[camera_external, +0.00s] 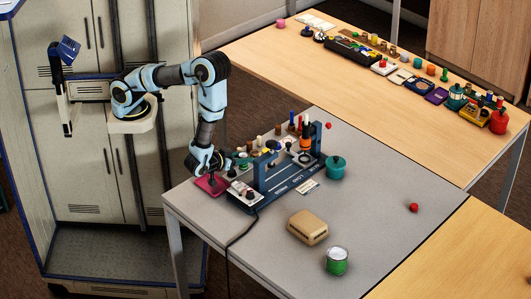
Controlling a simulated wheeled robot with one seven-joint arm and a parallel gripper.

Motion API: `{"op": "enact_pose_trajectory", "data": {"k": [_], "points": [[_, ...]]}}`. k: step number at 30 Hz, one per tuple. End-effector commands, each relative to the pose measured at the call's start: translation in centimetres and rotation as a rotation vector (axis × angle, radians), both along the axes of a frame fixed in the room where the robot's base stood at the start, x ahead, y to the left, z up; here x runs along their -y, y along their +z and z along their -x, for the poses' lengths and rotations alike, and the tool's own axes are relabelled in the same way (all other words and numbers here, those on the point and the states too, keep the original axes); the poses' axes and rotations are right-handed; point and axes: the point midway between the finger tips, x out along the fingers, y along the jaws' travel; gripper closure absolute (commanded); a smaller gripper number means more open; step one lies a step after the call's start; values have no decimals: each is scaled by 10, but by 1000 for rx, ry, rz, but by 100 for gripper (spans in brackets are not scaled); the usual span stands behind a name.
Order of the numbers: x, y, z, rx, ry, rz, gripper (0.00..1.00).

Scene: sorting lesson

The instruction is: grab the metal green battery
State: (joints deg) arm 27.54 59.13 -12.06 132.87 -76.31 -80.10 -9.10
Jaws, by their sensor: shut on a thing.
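My gripper (212,178) points down at the left end of the grey table, just over a dark pink flat piece (212,184). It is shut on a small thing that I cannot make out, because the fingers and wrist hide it. I cannot pick out a metal green battery for certain. A small green item (243,163) lies just right of the gripper among other small parts. A larger green can with a pale metal top (337,266) stands upright near the table's front edge, well apart from the gripper.
A dark blue rack (290,182) with uprights stands right of my gripper, crowded with small parts. A teal pot (334,168), a tan box (307,227) and a red piece (413,208) stand further right. The grey table's right side (400,245) is mostly clear.

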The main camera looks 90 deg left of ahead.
Motion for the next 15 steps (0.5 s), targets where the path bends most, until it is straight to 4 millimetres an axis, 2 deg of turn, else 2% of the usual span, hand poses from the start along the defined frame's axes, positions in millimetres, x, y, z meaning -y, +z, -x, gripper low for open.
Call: {"op": "enact_pose_trajectory", "data": {"k": [1, 4, 15], "points": [[0, 0, 0, 0, 0, 0, 88], [0, 0, 0, 0, 0, 0, 100], [0, 0, 0, 1, 0, -1, 100]]}}
